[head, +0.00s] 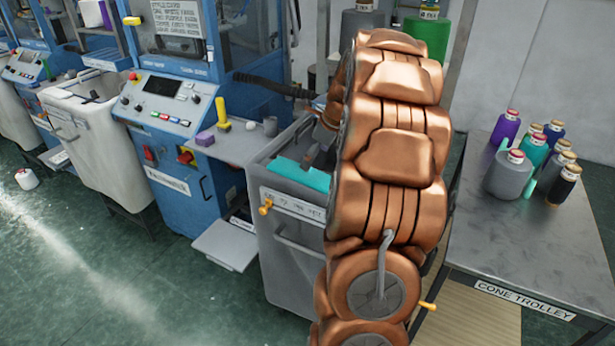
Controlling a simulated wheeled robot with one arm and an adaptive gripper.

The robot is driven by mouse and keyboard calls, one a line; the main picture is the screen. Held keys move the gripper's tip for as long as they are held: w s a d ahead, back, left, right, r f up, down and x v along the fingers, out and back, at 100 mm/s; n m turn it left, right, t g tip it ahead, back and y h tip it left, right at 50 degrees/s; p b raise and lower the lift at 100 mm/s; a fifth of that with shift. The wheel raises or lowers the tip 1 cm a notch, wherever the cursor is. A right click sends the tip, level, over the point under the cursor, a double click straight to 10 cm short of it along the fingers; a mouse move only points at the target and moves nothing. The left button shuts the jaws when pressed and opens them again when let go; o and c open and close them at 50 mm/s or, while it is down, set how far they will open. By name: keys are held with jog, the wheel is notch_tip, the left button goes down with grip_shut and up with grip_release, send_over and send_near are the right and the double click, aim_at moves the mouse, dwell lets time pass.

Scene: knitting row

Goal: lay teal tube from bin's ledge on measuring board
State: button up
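A teal piece (298,174), which looks like the teal tube, lies at the front edge of the grey bin (284,240), in the middle of the view. My copper arm hides its right end. My gripper (311,158) reaches down just behind the teal piece; it is small and partly hidden by the arm, so I cannot tell whether its fingers are open or touching. No board can be surely read as the measuring board. A pale flat board (226,245) sits low in front of the blue machine, left of the bin.
A grey side shelf (240,148) on the blue machine (170,90) holds a yellow piece, a purple block and a small grey cup. The cone trolley (560,245) at right carries several yarn cones. Another pale bin (90,140) stands at left. The green floor at front left is open.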

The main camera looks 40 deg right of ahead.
aim_at(307, 174)
jog(key=shift+d+f+m, duration=0.1)
jog(key=shift+d+m, duration=0.2)
jog(key=shift+d, duration=0.35)
jog(key=shift+d+f, duration=0.1)
jog(key=shift+f, duration=0.1)
jog(key=shift+p+x, duration=0.4)
jog(key=shift+x, duration=0.7)
jog(key=shift+w+f+p, duration=0.3)
jog(key=shift+f+p, duration=0.1)
jog(key=shift+f, duration=0.1)
jog(key=p+x, duration=0.1)
jog(key=x, duration=0.3)
jog(key=shift+w, duration=0.15)
jog(key=shift+r, duration=0.1)
jog(key=c, duration=0.9)
